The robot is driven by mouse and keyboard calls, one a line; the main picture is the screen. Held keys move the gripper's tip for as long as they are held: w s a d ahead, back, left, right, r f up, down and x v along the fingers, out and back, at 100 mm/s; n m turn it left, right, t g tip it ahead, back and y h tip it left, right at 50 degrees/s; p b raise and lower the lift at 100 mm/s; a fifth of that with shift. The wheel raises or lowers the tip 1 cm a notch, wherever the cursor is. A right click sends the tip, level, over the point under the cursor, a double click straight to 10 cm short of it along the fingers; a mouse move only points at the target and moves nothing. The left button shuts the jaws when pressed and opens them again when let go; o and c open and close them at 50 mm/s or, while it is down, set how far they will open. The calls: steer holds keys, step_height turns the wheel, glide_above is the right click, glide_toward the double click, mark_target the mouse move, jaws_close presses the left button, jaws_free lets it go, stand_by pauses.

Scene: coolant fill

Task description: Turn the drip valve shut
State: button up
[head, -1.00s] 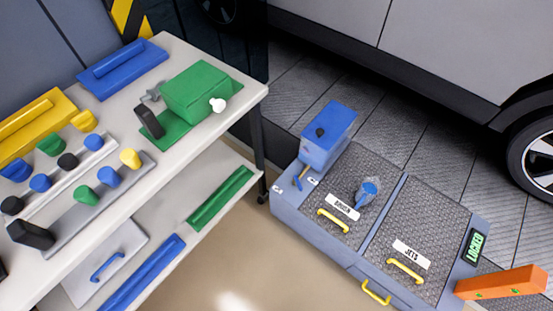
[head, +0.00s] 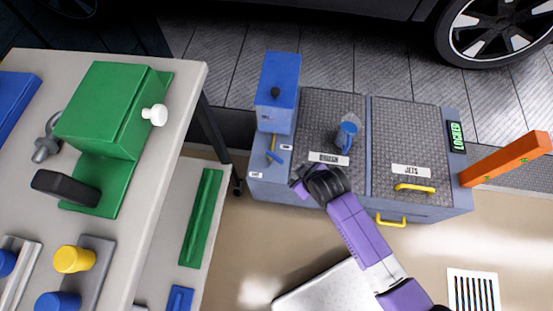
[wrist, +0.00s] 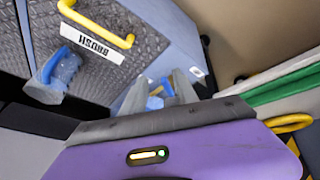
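The drip valve has a small blue handle (head: 275,157) below an orange stem, at the front of the blue tank (head: 277,95) on the left end of the grey-blue chest (head: 420,203). My gripper (head: 300,184) is in front of the chest, just right of and nearer than the valve in the head view. In the wrist view two grey fingers of my gripper (wrist: 158,90) stand apart. A blue and orange piece, seemingly the valve (wrist: 154,102), shows beyond and between them, with no visible grip on it. The fingers partly hide it.
The chest has a lid with a brush label (head: 329,158), its yellow handle (wrist: 97,22) clear in the wrist view, and a JETS lid (head: 411,130). A blue item (head: 346,137) lies on the brush lid. A workbench (head: 165,190) stands left; an orange beam (head: 508,158) is right.

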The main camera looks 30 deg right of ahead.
mark_target(277, 158)
steer(key=w+g+b, duration=0.1)
steer(key=w, duration=0.3)
steer(key=w+a+n+g+b, duration=0.1)
steer(key=w+g+b, duration=0.1)
steer(key=w, duration=0.2)
steer(key=w+f+g+b, duration=0.1)
steer(key=w+b, duration=0.1)
steer(key=w, duration=0.2)
steer(key=shift+w+a+g, duration=0.1)
steer(key=shift+a+g, duration=0.1)
steer(key=shift+g, duration=0.2)
steer(key=shift+w+a+r+n+g, duration=0.1)
steer(key=shift+w+r+n+g, duration=0.25)
steer(key=shift+r, duration=0.1)
step_height(277, 158, down, 8)
steer(key=b, duration=0.3)
steer(key=shift+r, duration=0.25)
jaws_close()
